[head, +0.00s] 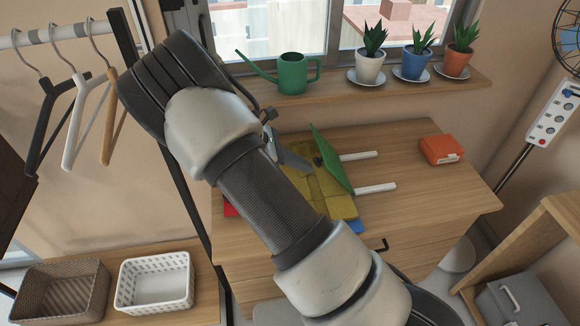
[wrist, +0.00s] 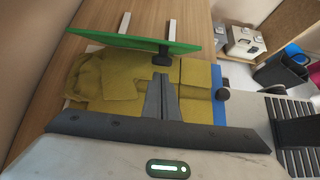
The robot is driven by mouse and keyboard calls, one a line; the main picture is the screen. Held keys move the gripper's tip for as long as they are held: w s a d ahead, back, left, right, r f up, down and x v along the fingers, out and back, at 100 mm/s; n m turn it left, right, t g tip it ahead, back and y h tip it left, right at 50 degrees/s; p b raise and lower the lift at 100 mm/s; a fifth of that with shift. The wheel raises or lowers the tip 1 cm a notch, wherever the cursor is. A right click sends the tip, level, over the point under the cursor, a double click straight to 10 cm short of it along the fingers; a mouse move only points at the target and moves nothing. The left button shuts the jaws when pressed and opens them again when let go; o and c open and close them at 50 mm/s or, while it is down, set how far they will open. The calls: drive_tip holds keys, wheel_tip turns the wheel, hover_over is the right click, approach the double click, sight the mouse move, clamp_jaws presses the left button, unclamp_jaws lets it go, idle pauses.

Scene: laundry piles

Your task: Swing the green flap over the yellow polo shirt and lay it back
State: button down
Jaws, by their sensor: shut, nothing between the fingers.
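The green flap (head: 332,162) stands tilted up on edge at the far side of the yellow polo shirt (head: 326,190). In the wrist view the flap (wrist: 135,41) runs across the top of the picture, with a black knob (wrist: 163,59) on its near face. The yellow shirt (wrist: 105,84) lies folded flat below it, partly hidden by my fingers. My gripper (wrist: 161,80) is shut and empty over the shirt, its tips pointing at the black knob; I cannot tell whether they touch. In the head view my gripper (head: 301,164) is partly hidden by my arm.
Two white bars (head: 376,188) lie beyond the flap on the wooden top (head: 430,196). An orange box (head: 441,150) stands at right. The green watering can (head: 292,75) and potted plants stand on the sill.

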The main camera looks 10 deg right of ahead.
drive_tip(key=shift+d+r, duration=0.2)
drive_tip(key=shift+d, duration=0.1)
